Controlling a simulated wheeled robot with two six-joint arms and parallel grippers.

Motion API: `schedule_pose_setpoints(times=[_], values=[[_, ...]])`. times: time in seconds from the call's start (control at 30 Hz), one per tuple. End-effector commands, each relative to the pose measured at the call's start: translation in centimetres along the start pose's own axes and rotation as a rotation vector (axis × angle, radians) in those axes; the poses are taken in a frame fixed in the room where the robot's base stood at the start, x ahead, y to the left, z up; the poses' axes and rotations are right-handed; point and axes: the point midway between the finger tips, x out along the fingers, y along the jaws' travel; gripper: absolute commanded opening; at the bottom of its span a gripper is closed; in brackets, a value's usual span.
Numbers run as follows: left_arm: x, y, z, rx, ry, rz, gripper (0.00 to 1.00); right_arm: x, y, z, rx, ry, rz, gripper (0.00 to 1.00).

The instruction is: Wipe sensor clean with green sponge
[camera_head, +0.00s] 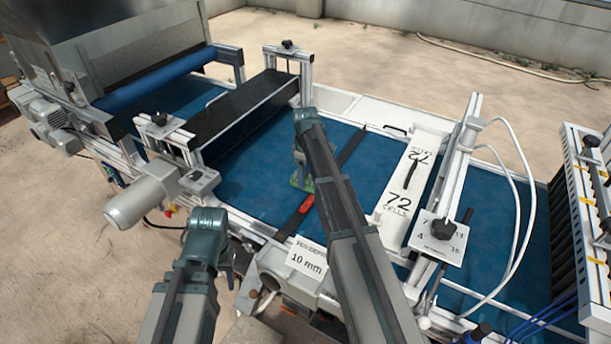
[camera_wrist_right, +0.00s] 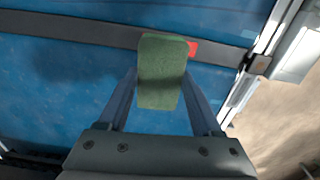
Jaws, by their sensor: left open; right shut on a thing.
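My right gripper (camera_wrist_right: 160,95) is shut on the green sponge (camera_wrist_right: 161,72), which sits between its two fingers in the right wrist view. In the head view only a small part of the sponge (camera_head: 305,184) shows beside my right arm, above the blue belt. A dark bar (camera_head: 296,218) with a red part crosses the belt; the sponge overlaps this bar (camera_wrist_right: 100,32) in the wrist view, and I cannot tell whether they touch. My left gripper (camera_head: 228,268) is open and empty, off the machine's near side. I cannot make out for certain which part is the sensor.
A white "72 cells" plate (camera_head: 410,180) stands right of my right arm. A black roller cover (camera_head: 245,105) spans the belt to the left. A metal post with white hoses (camera_head: 462,170) and a "10 mm" label (camera_head: 308,262) are near. Open blue belt (camera_head: 260,170) lies between.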

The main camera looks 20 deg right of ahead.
Motion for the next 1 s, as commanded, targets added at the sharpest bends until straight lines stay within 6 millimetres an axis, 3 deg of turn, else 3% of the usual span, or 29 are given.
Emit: schedule_pose_setpoints(times=[0.23,0.6,1.0], values=[[-0.3,0.0,0.0,0.000,0.000,0.000,0.50,-0.3,0.0,0.0,0.000,0.000,0.000,0.06],[-3.1,-0.3,0.2,0.000,0.000,0.000,0.50,-3.1,0.0,0.0,0.000,0.000,0.000,0.06],[-2.9,-0.3,0.2,0.000,0.000,0.000,0.50,-2.9,0.0,0.0,0.000,0.000,0.000,0.06]])
